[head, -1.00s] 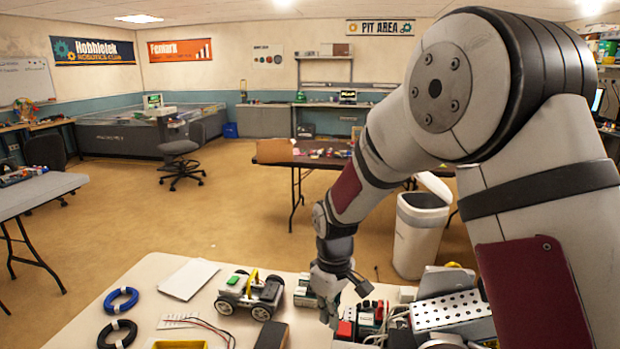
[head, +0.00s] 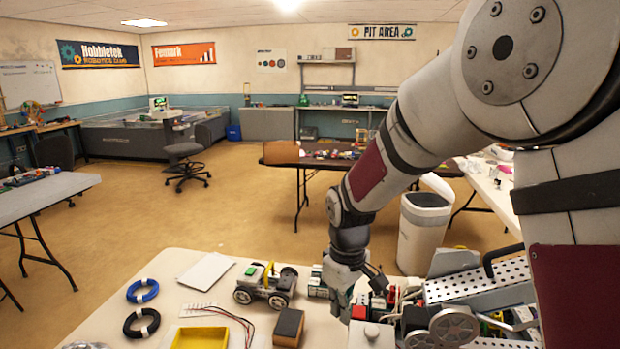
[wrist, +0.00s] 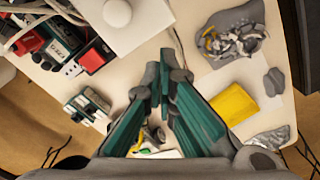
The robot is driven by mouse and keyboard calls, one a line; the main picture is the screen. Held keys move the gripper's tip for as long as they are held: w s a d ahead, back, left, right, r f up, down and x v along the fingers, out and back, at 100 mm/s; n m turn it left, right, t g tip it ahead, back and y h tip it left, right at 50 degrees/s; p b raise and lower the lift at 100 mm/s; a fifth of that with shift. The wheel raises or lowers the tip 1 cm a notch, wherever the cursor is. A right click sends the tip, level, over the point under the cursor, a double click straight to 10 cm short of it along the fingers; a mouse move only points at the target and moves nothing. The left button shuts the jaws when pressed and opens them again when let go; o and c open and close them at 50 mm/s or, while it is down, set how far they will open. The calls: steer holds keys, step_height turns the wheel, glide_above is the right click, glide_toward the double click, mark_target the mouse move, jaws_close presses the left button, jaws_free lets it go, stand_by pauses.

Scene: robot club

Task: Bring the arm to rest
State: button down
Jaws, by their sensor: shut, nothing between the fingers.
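My gripper (head: 342,298) hangs pointing down over the right part of the near table (head: 330,330) in the head view. In the wrist view the fingers of my gripper (wrist: 164,72) are together at the tips, with nothing between them. My arm reaches in from the right of the head view, its elbow high at the upper right. Whether the fingertips touch the table cannot be told.
A small wheeled robot (head: 266,287), a dark block (head: 288,327), a yellow tray (head: 200,338) and cable coils (head: 142,290) lie left of my gripper. A perforated metal part (head: 475,285) and other gear crowd its right. Open floor (head: 230,220) lies beyond the table.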

steer(key=s+d+r+m+t, duration=0.25)
steer(key=s+d+r, duration=0.25)
steer(key=s+r, duration=0.35)
steer(key=s+d+r+m+t, duration=0.1)
steer(key=s+d+r+m, duration=0.3)
steer(key=s+d+r, duration=0.35)
steer(key=s+r+m+t, duration=0.1)
steer(key=s+r+m, duration=0.1)
steer(key=s, duration=0.6)
steer(key=shift+d, duration=0.15)
